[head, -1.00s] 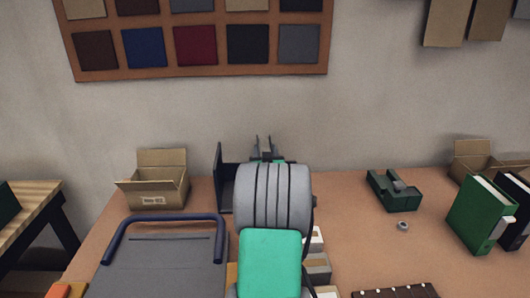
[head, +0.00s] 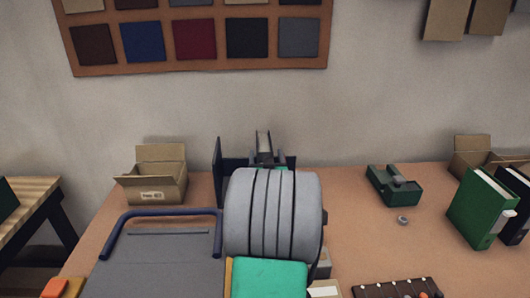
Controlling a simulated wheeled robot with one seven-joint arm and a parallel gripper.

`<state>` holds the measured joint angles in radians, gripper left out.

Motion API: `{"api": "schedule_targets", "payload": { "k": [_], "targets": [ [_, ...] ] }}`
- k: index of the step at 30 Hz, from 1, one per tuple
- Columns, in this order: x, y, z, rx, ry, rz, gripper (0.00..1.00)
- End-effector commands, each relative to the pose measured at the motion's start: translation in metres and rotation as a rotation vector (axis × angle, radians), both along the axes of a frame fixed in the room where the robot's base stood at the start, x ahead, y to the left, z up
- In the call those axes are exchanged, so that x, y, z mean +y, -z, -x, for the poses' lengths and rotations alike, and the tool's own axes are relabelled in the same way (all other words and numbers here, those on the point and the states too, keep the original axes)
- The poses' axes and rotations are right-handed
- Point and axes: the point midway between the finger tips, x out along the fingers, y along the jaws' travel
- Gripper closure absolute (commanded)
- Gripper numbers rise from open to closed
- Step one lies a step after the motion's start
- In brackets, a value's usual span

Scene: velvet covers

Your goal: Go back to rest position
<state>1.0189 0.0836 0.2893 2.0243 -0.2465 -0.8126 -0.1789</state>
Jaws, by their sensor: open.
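My gripper (head: 264,146) shows small at the far end of my arm, above the back part of the brown table (head: 365,245). Its fingers point up, stand apart and appear empty. My large grey arm joint hides the lower gripper and much of the table's middle. A dark upright holder (head: 219,175) stands around or just behind the gripper; I cannot tell whether they touch.
An open cardboard box (head: 155,188) stands left of the holder. A grey board with a blue bar (head: 160,265) lies front left. A green tape dispenser (head: 390,185), small grey ring (head: 403,220) and green binder (head: 480,212) are at right.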

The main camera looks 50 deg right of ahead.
Motion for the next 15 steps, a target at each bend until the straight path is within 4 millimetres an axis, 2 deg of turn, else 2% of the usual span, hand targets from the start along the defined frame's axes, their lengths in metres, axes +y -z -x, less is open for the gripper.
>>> {"api": "schedule_targets", "payload": {
  "k": [12,15],
  "targets": [
    [0.005,-0.001,0.004,0.000,0.000,0.000,0.27],
    [0.005,-0.011,0.004,-0.001,0.000,0.001,0.27]
  ]
}}
